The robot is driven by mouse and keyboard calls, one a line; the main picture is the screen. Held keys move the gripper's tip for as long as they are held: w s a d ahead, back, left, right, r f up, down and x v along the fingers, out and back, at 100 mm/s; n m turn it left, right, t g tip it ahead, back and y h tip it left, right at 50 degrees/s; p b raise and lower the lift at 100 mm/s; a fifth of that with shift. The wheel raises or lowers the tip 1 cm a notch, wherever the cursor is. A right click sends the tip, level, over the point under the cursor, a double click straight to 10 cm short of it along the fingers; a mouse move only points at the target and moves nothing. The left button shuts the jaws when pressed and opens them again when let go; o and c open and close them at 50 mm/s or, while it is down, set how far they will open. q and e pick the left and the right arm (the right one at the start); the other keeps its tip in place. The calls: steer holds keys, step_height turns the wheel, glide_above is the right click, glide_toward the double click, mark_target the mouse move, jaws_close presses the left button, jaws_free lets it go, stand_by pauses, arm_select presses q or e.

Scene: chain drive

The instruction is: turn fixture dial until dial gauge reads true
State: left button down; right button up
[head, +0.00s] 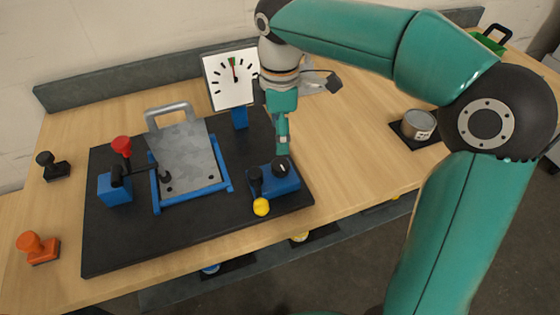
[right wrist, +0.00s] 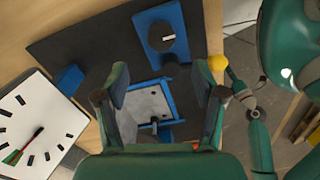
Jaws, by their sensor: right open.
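The fixture dial is a black knob (head: 281,167) with a white mark, on a blue block (head: 291,184) at the mat's right side. The knob also shows in the right wrist view (right wrist: 161,38), with its white mark lying crosswise. My right gripper (head: 282,150) hangs just above the dial, pointing down. In its wrist view the fingers (right wrist: 160,98) are apart and empty.
An orange knob piece (head: 38,247) and a tin (head: 418,125) stand off the mat.

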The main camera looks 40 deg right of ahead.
mark_target(281, 164)
step_height(281, 164, down, 10)
steer(key=shift+s+r, duration=0.1)
steer(key=shift+r, duration=0.15)
steer(key=shift+c, duration=0.2)
steer(key=c, duration=1.1)
steer(key=shift+d, duration=0.1)
